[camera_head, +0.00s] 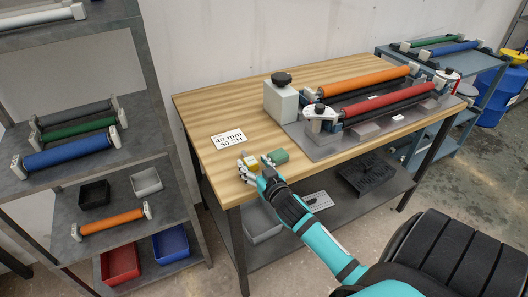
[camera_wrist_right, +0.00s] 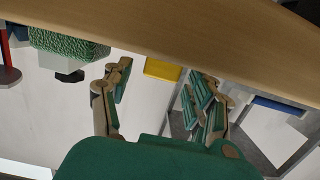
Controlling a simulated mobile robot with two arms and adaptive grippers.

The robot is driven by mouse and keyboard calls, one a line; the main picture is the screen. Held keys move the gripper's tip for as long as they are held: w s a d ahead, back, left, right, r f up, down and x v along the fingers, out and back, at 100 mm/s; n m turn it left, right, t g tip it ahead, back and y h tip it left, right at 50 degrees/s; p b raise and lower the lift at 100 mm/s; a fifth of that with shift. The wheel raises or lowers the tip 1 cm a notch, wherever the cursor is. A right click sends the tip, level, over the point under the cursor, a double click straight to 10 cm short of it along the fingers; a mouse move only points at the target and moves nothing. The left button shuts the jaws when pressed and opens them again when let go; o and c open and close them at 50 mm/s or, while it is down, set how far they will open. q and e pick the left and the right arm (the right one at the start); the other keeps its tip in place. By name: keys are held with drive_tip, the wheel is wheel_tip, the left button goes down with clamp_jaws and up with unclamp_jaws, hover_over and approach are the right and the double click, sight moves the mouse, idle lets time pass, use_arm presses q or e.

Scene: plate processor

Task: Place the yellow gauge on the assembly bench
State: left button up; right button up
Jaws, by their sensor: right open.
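The yellow gauge (camera_head: 250,161) is at the front left corner of the wooden assembly bench (camera_head: 205,110). In the right wrist view the yellow gauge (camera_wrist_right: 162,69) meets the wooden surface (camera_wrist_right: 170,30) and appears to rest on it. My right gripper (camera_head: 256,167) is at the bench's front edge, beside the gauge. In the wrist view its fingers (camera_wrist_right: 160,82) are spread, with the gauge beyond and between their tips and no visible contact. A green gauge-like block (camera_head: 280,156) stands just right of it, also seen in the wrist view (camera_wrist_right: 68,40). My left gripper is out of view.
A white label (camera_head: 228,139) lies behind the gauge. A grey fixture plate (camera_head: 318,150) with orange (camera_head: 345,86) and red (camera_head: 390,101) rollers fills the bench's right side. A grey shelf rack (camera_head: 165,105) with rollers and bins stands at left. The bench's left part is mostly clear.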

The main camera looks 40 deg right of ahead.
drive_tip(key=v, duration=0.9)
drive_tip(key=shift+s, duration=0.15)
